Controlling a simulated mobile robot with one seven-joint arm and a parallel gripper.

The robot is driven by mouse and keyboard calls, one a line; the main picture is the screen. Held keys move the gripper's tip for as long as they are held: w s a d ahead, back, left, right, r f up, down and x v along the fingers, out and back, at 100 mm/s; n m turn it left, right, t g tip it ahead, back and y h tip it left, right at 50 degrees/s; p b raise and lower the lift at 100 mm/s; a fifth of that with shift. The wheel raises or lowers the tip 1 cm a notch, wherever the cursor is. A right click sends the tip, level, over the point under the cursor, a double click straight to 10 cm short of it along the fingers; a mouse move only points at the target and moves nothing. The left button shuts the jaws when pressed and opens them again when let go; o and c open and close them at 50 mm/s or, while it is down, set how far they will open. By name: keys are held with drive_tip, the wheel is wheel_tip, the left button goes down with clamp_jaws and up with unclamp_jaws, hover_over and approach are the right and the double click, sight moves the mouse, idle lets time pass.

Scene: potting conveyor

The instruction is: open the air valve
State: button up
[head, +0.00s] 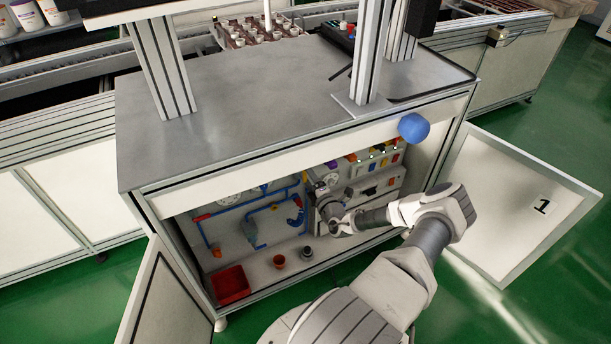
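Inside the open cabinet (430,160), blue air lines (255,208) run along the back wall at left. A red piece (201,217) sits at the left end of the upper line. A blue curved fitting (297,215) sits at the right of the lines. I cannot tell which part is the air valve's handle or how it is set. My arm reaches into the cabinet from the right. My gripper (325,212) is right of the blue fitting, in front of the grey panel. Its fingers are too small and cluttered to tell whether they are open or hold anything.
A red bin (230,285), a small red cup (279,262) and a dark cup (306,253) stand on the cabinet floor. Both doors stand open, the right door (515,205) marked 1. A blue ball (413,127) is at the tabletop's front edge, above the opening.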

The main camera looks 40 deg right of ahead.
drive_tip(key=shift+m, duration=0.3)
drive_tip(key=o, duration=1.2)
drive_tip(key=shift+o, duration=0.2)
drive_tip(key=p+v, duration=0.3)
drive_tip(key=v, duration=1.4)
drive_tip(key=shift+s+a, duration=0.15)
drive_tip(key=shift+s, duration=0.05)
